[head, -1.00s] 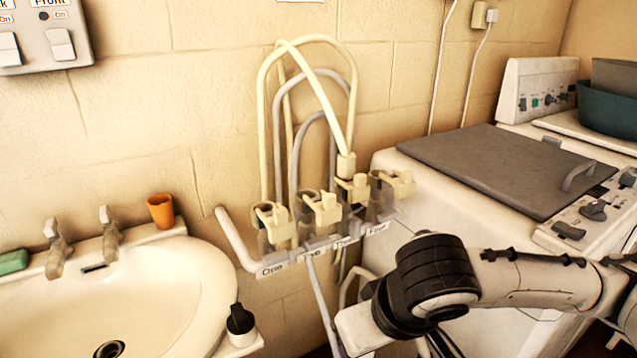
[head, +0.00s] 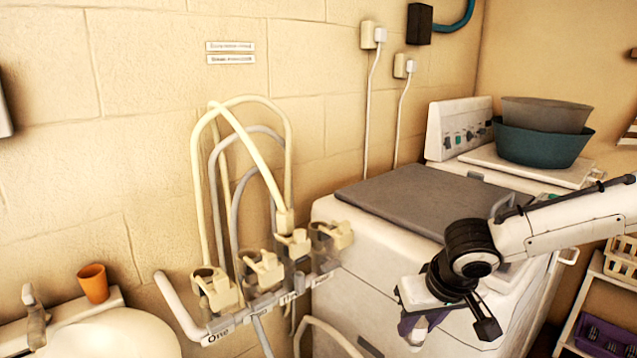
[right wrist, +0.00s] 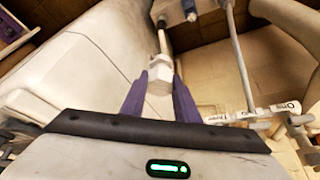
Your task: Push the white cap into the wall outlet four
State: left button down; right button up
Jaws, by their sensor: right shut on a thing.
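The row of wall outlets carries labels from One on the left to the right end. The rightmost outlet, four (head: 331,236), has a cream lever tap and no hose on top. My right gripper (head: 414,330) is right of and lower than the outlets, in front of the white machine, clearly apart from outlet four. In the right wrist view its purple fingers (right wrist: 159,80) are shut on a small white piece, seemingly the white cap (right wrist: 158,76). My left gripper is not in view.
The white washing machine (head: 345,290) stands right of the outlets, with a grey lid (head: 425,200). Cream and grey hoses (head: 240,105) loop above the outlets. A washbasin (head: 110,335) with an orange cup (head: 93,283) is at left. A shelf (head: 600,285) stands at right.

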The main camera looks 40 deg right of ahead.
jog(key=shift+m, duration=0.3)
jog(key=shift+w+d+r, duration=0.3)
jog(key=shift+d+r, duration=0.55)
jog(key=shift+d, duration=0.05)
jog(key=shift+w+d+r, duration=0.25)
jog(key=shift+d+r, duration=0.55)
jog(key=shift+d, duration=0.05)
jog(key=shift+w+r, duration=0.1)
